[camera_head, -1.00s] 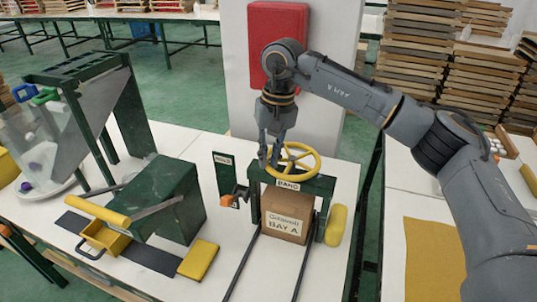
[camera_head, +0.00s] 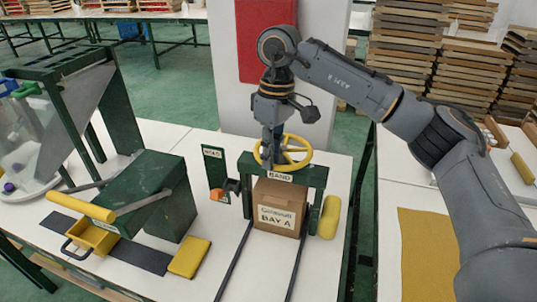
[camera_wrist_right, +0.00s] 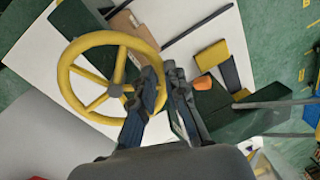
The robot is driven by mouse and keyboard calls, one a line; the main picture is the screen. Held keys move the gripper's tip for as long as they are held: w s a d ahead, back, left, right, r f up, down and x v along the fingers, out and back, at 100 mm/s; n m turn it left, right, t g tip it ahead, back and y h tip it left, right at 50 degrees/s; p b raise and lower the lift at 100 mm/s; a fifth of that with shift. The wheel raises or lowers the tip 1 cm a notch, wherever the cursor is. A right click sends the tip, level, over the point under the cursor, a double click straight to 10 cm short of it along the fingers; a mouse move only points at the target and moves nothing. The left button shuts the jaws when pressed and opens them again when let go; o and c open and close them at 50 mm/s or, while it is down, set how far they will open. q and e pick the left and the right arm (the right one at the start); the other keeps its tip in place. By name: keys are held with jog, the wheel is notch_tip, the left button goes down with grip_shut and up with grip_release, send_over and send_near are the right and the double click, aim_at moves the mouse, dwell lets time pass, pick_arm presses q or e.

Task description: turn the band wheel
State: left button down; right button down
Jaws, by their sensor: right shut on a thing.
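The yellow band wheel (camera_head: 309,157) lies on top of a green frame (camera_head: 319,178) labelled BAND. It also shows in the right wrist view (camera_wrist_right: 66,82), with its spokes and grey hub. My right gripper (camera_head: 270,158) points down at the wheel's rim on its left side in the head view. Its fingers (camera_wrist_right: 166,76) are shut on the rim, partly hiding it. A cardboard box (camera_head: 266,193) with a BAY A label stands under the frame. My left gripper is not in view.
A green HOLD plate (camera_head: 214,172) with an orange part stands left of the frame. A yellow roll (camera_head: 329,217) is beside it on the right. A green press with a yellow handle (camera_head: 80,207) and a yellow pad (camera_head: 190,258) are further left. Dark rails run toward the front.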

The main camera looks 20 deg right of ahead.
dwell(0.3)
jog(key=c, duration=1.4)
grip_release()
jog(key=shift+w+d+r, duration=0.1)
jog(key=shift+d+r, duration=0.1)
jog(key=shift+r, duration=1.7)
jog(key=shift+w+d+r, duration=0.1)
jog(key=shift+d+r, duration=0.1)
jog(key=shift+r, duration=1.65)
